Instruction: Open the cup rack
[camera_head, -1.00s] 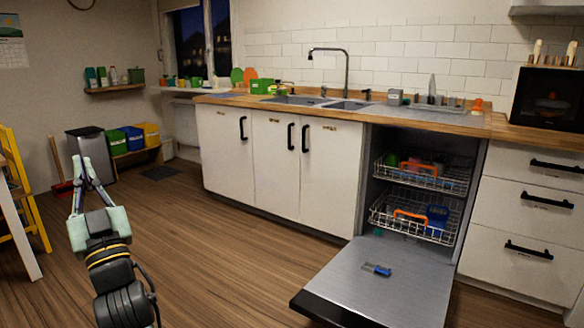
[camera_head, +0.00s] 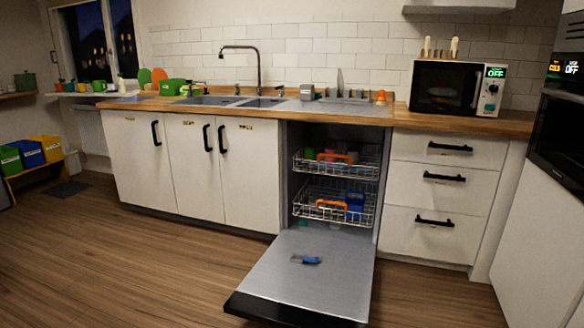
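The open dishwasher (camera_head: 330,262) stands in the counter row, with its door folded down flat toward the floor. An upper wire rack (camera_head: 365,168) and a lower wire rack (camera_head: 306,208) sit inside it. Each has an orange bar or handle at its front, and coloured items lie in both. I cannot tell from this view which rack is the cup rack. A small blue and dark item (camera_head: 306,260) lies on the lowered door. My gripper is not in view now.
White cabinets (camera_head: 190,170) flank the dishwasher on the left, and white drawers (camera_head: 432,195) on the right. A microwave (camera_head: 452,88) stands on the wooden counter. A dark appliance (camera_head: 562,125) is at the far right. The wooden floor (camera_head: 130,265) at front left is clear.

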